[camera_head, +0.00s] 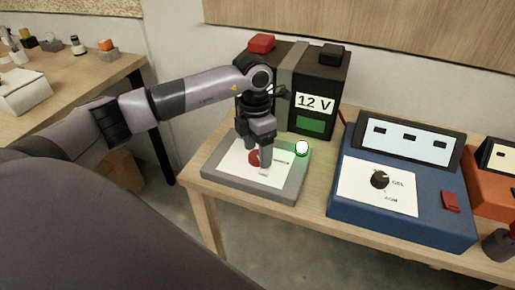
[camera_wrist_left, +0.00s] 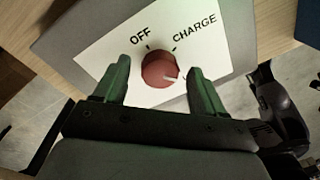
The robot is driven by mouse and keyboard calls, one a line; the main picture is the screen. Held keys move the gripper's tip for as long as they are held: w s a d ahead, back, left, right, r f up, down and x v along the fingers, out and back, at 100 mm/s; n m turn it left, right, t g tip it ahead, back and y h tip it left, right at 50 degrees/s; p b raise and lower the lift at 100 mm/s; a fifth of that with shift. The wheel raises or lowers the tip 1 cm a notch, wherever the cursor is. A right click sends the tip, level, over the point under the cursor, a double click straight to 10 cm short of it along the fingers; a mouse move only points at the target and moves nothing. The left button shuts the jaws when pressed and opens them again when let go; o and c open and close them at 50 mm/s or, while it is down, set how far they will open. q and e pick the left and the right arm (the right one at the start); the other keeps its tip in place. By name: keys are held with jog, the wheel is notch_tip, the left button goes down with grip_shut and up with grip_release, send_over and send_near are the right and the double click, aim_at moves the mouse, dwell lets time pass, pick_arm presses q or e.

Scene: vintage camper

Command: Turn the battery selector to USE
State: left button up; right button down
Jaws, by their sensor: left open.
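The battery selector is a round red knob (camera_head: 253,158) on a white label plate on top of a grey box (camera_head: 222,178). In the left wrist view the knob (camera_wrist_left: 160,69) has a white pointer mark aimed right, clockwise past the word CHARGE. OFF stands at its upper left and CHARGE at its upper right. No USE word is readable; the right finger covers part of the plate. My left gripper (camera_head: 258,157) points down, open, with one finger on each side of the knob (camera_wrist_left: 158,68). Small gaps show beside the knob. My right gripper is not in view.
A round lamp (camera_head: 302,148) glows white-green at the box's back right corner. A black 12 V battery (camera_head: 318,88) stands behind the box. A blue device (camera_head: 400,218) with a black knob stands to the right. Bare tabletop shows between them.

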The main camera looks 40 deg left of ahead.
aim_at(256, 153)
pick_arm(q)
jog(key=r, duration=0.7)
jog(key=shift+w+a, duration=0.1)
jog(key=shift+a, duration=0.1)
jog(key=shift+f, duration=0.1)
